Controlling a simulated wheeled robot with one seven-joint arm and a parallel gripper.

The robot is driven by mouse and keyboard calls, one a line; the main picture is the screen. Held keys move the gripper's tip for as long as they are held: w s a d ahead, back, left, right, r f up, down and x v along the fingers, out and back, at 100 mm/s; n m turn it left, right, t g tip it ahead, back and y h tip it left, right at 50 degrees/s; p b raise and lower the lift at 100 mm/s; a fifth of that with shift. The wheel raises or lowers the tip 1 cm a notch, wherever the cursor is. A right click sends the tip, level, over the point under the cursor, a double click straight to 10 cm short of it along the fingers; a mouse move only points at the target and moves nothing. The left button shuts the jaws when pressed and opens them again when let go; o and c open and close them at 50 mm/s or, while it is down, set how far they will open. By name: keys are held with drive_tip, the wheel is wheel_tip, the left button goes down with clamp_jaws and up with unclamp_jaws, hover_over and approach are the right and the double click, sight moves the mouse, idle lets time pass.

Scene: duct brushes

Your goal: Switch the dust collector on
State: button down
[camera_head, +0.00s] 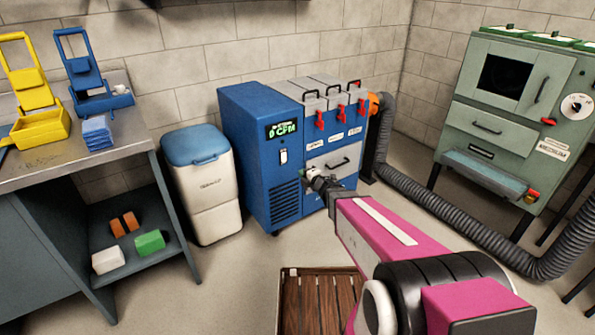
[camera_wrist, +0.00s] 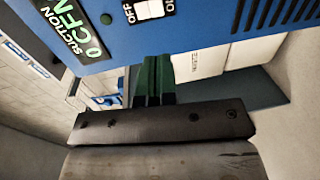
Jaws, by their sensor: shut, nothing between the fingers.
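The dust collector (camera_head: 250,150) is a blue cabinet against the back wall. Its green-lit display (camera_head: 282,129) reads 0 CFM, also in the wrist view (camera_wrist: 85,30). A white rocker switch (camera_head: 283,156) sits below the display. In the wrist view the switch (camera_wrist: 148,9) lies at the top edge, between the OFF and ON labels; which side is pressed I cannot tell. My gripper (camera_head: 306,175) is shut and empty, in front of the cabinet, below and right of the switch. In the wrist view its fingertips (camera_wrist: 156,60) are together, apart from the switch.
A grey section with red-handled gates (camera_head: 341,112) adjoins the cabinet. A ribbed hose (camera_head: 450,215) runs right towards a green machine (camera_head: 505,110). A white bin with a blue lid (camera_head: 203,185) stands left, beside a workbench (camera_head: 60,155). A wooden pallet (camera_head: 318,300) lies on the floor.

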sight(284, 161)
drive_tip(key=x, duration=1.3)
drive_tip(key=shift+w+a, duration=0.1)
drive_tip(key=shift+w, duration=0.05)
drive_tip(key=shift+w+a+f, duration=0.1)
drive_tip(key=shift+w+a, duration=0.05)
drive_tip(key=shift+w, duration=0.05)
drive_tip(key=shift+s+d, duration=0.25)
drive_tip(key=shift+s, duration=0.2)
drive_tip(key=s+d+f, duration=0.1)
drive_tip(key=s+d, duration=0.6)
drive_tip(key=s, duration=0.3)
drive_tip(key=shift+s+d+f, duration=0.2)
drive_tip(key=shift+s+f, duration=0.15)
drive_tip(key=shift+s, duration=0.05)
